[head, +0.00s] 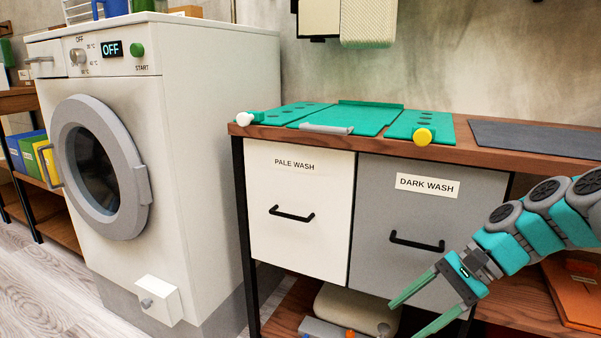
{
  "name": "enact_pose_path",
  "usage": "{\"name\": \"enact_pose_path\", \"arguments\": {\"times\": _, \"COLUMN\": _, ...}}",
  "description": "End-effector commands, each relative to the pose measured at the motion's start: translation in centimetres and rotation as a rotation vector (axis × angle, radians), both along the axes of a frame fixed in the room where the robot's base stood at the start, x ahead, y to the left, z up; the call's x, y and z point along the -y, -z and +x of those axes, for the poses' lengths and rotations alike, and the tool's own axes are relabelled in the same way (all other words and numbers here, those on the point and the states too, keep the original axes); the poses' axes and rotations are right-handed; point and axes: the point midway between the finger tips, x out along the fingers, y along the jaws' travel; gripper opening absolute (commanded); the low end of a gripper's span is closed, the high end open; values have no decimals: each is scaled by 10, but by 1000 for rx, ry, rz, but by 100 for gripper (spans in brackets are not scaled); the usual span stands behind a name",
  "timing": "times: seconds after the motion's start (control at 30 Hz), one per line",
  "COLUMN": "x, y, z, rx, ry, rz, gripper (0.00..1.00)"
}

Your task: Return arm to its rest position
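My gripper (415,311) is at the lower right, in front of the grey drawer labelled DARK WASH (405,225). Its two green fingers are spread apart and point down and left, with nothing seen between them. The lower finger is partly cut off by the bottom edge of the picture. My teal and grey arm (535,230) reaches in from the right edge. I cannot tell whether the fingers touch the drawer front.
A white washing machine (200,130) stands at left, door shut, display reading OFF. A wooden counter (470,152) carries a teal folding board (365,118) and a dark mat (540,138). The PALE WASH drawer (300,240) is shut. A lower shelf holds a beige container (350,312).

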Motion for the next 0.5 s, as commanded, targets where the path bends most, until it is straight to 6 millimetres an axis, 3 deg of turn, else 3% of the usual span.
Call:
{"name": "enact_pose_path", "arguments": {"times": 0.03, "x": -21, "y": 1, "z": -15, "rx": 30, "ry": -85, "rz": -49, "gripper": 67}}
{"name": "enact_pose_path", "arguments": {"times": 0.2, "x": -65, "y": 20, "z": -64, "rx": 126, "ry": -338, "rz": -204, "gripper": 67}}
{"name": "enact_pose_path", "arguments": {"times": 0.33, "x": -80, "y": 38, "z": -104, "rx": 189, "ry": -521, "rz": -320, "gripper": 67}}
{"name": "enact_pose_path", "arguments": {"times": 0.5, "x": -79, "y": 63, "z": -150, "rx": 249, "ry": -725, "rz": -448, "gripper": 67}}
